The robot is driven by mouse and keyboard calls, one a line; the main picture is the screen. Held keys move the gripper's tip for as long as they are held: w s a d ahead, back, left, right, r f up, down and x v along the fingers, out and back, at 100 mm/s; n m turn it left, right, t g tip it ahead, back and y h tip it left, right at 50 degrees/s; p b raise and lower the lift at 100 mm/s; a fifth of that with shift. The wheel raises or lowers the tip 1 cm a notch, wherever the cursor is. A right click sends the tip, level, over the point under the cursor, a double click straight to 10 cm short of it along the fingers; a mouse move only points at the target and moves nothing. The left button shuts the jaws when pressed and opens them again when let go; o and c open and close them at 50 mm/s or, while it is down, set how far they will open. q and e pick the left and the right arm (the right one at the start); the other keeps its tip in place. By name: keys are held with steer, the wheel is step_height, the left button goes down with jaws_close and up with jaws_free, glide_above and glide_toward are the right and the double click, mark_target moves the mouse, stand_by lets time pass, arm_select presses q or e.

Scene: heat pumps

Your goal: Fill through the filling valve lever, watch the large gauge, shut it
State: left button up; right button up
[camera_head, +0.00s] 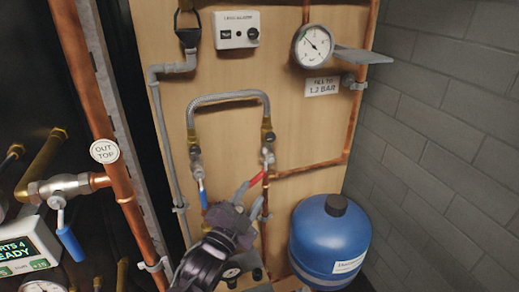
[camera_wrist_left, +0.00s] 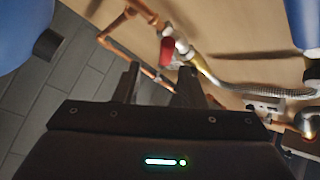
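A braided filling hose (camera_head: 228,97) loops between two valves on the wooden board. The right valve has a red lever (camera_head: 257,179), the left one a blue lever (camera_head: 203,194). The large round gauge (camera_head: 313,45) is at the upper right; its dark needle seems to tilt up and left, but its figures are too small to read. My left gripper (camera_head: 248,198) is just below the red lever, fingers apart. In the left wrist view the red lever (camera_wrist_left: 167,50) shows beyond the gap between the open fingers (camera_wrist_left: 158,82); no contact is visible. My right gripper is out of view.
A sign (camera_head: 322,86) reading "FILL TO 1.2 BAR" hangs below the gauge, beside a grey shelf (camera_head: 363,56). A blue tank (camera_head: 330,240) stands right of my gripper. Copper pipes (camera_head: 108,150) and another blue-handled valve (camera_head: 70,240) are at left.

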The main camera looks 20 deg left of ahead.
mark_target(253, 183)
arm_select(q)
steer(key=shift+a+r+n+g+p, duration=0.55)
steer(key=shift+r+g+p, duration=0.25)
steer(key=shift+p, duration=0.45)
steer(key=shift+a+f+n+y+p, duration=0.15)
steer(key=shift+n+y+p, duration=0.1)
steer(key=shift+y+p, duration=0.05)
steer(key=x, duration=0.2)
steer(key=p+x, duration=0.1)
steer(key=x, duration=0.4)
steer(key=shift+w+f, duration=0.3)
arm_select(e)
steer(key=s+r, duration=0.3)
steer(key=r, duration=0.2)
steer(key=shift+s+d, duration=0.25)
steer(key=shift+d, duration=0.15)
arm_select(q)
steer(key=shift+c, duration=0.4)
jaws_close()
